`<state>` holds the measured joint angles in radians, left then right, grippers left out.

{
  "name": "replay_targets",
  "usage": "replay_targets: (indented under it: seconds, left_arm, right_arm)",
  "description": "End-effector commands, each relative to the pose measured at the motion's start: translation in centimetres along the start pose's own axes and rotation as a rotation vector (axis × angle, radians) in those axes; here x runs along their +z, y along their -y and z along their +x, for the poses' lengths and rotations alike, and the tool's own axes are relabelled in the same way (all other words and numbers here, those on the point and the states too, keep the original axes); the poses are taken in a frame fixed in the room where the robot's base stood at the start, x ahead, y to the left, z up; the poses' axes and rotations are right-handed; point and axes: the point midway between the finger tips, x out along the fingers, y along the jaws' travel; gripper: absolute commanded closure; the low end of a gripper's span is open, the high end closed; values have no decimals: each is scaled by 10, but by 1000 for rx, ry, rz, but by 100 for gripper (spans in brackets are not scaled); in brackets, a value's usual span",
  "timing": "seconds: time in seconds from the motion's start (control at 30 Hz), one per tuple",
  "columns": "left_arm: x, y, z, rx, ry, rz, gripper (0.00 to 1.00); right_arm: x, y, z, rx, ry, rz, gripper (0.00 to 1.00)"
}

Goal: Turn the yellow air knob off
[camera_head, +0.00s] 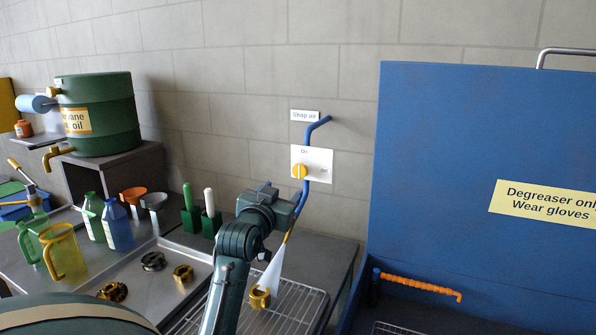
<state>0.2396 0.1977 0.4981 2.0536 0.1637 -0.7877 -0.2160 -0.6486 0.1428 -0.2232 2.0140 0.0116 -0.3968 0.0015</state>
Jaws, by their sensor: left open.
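The yellow air knob (300,171) is on a white plate (318,160) on the wall, marked On above and Off to the right. Which mark the knob points at is too small to tell. A blue pipe (304,192) runs past the plate, with a yellow nozzle (288,236) below. A pale cone of air (270,272) spreads from the nozzle down to a brass part (260,297). My left gripper (296,200) is open, below and slightly left of the knob; its fingertips are hard to make out and seem apart from the knob. My right gripper is out of view.
A blue degreaser cabinet (440,130) stands close on the right. A wire rack (300,303) lies under the nozzle. Green brush holders (191,217), jugs (66,255) and a metal tray (150,285) with brass parts are left.

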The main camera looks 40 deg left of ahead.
Motion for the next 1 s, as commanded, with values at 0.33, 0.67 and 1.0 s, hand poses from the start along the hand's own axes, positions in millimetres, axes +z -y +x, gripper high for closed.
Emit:
replay_targets:
  seconds: [0.33, 0.67, 1.0]
  left_arm:
    - [3, 0, 58, 0, -2, -2, 41]
    - [2, 0, 114, 0, -1, -1, 41]
    - [0, -1, 129, 1, 0, 1, 41]
  right_arm:
    - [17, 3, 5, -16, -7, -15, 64]
    - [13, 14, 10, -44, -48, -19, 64]
    - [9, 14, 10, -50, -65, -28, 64]
